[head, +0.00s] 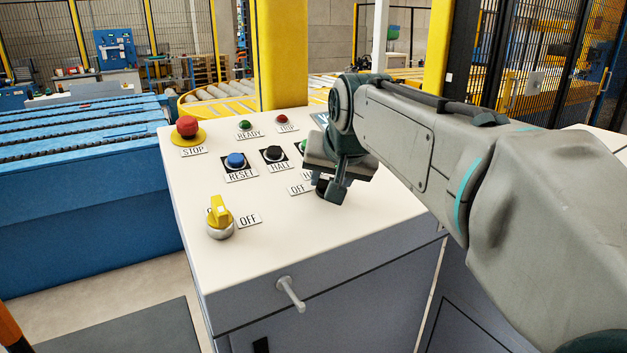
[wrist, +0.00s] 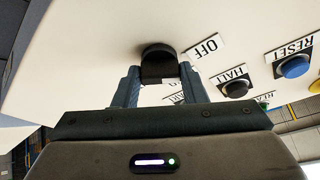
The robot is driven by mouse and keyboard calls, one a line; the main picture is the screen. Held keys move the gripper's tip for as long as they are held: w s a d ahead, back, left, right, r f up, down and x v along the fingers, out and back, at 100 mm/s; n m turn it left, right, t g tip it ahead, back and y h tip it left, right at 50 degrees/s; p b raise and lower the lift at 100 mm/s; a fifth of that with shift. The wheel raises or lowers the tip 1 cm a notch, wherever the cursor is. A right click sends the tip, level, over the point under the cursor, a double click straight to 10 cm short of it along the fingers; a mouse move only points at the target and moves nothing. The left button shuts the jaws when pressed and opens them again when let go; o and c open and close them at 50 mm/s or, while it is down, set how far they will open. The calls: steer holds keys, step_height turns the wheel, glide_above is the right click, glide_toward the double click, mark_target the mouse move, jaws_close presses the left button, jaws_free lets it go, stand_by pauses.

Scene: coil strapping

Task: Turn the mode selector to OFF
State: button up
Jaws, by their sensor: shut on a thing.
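The mode selector appears as a black rotary knob (head: 321,186) on the white console top, mostly hidden behind my gripper in the head view. In the wrist view the black knob (wrist: 158,60) sits between the two fingers. My gripper (head: 334,190) points down at it, and its fingers (wrist: 159,78) are closed on the knob's sides. An OFF label (head: 297,189) lies beside the knob; it also shows in the wrist view (wrist: 206,46). Another label near the knob is partly covered. I cannot tell exactly which way the knob points.
A yellow selector (head: 219,217) with its own OFF label stands at the console's front left. A red STOP button (head: 187,127), blue RESET (head: 235,160) and black HALT (head: 273,154) buttons stand behind. A handle (head: 291,293) sticks out of the console front.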

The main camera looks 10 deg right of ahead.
steer(key=shift+n, duration=0.5)
steer(key=o, duration=1)
steer(key=p+v, duration=0.1)
steer(key=v, duration=1.3)
steer(key=shift+p, duration=0.35)
steer(key=shift+d+f, duration=0.1)
steer(key=shift+d, duration=0.05)
steer(key=s+f+n+g+p, duration=0.1)
steer(key=s+f+g+p, duration=0.1)
steer(key=s+f+p, duration=0.3)
steer(key=s+f+n+g+p, duration=0.1)
steer(key=s+f+g+p, duration=0.2)
steer(key=f, duration=1.1)
steer(key=s+p, duration=0.2)
steer(key=p, duration=0.1)
steer(key=shift+s+a, duration=0.35)
